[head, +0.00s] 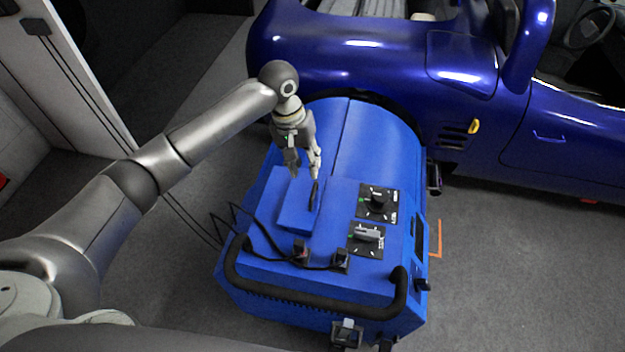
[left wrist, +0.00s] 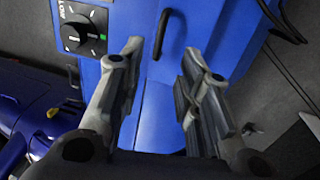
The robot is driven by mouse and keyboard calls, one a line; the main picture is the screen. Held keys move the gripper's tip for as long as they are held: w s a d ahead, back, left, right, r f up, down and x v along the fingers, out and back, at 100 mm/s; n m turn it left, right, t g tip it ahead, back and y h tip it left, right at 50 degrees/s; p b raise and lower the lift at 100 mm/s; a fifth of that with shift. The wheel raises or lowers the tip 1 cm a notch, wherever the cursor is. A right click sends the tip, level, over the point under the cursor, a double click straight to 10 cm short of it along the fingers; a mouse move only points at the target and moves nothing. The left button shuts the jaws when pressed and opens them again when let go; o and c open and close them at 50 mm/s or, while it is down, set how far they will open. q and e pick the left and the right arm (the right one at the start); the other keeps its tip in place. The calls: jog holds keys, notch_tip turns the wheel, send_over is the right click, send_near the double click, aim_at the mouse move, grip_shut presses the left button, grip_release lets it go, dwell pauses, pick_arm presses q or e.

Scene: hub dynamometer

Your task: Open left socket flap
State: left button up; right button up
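Two small black socket fittings with cables sit near the front of the blue dynamometer's top, the left one (head: 300,251) and the right one (head: 341,259). I cannot make out their flaps clearly. My left gripper (head: 304,177) is open and empty above the top, behind the left fitting. A black bar handle (head: 314,195) on a raised blue panel (head: 294,212) is close to its fingertips. In the left wrist view, my open left gripper (left wrist: 161,56) has the handle (left wrist: 160,34) beyond and between its fingers, with no contact seen. My right gripper is out of view.
Two black dial panels, one upper (head: 378,203) and one lower (head: 366,238), lie right of the raised panel. A thick black push bar (head: 310,292) runs along the front. A blue car (head: 390,60) stands behind. Loose black cables (head: 232,222) hang at the left side.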

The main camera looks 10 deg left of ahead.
pick_arm(q)
send_over(313, 190)
jog(key=a, duration=0.1)
notch_tip(313, 190, down, 5)
jog(key=shift+s+r+p, duration=0.1)
jog(key=shift+s+p, duration=0.05)
jog(key=shift+p, duration=0.25)
jog(key=f, duration=0.3)
jog(key=shift+d+f, duration=0.15)
jog(key=shift+d, duration=0.15)
jog(key=shift+f, duration=0.3)
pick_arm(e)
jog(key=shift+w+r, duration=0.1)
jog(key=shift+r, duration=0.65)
pick_arm(q)
jog(key=shift+c, duration=0.6)
grip_shut()
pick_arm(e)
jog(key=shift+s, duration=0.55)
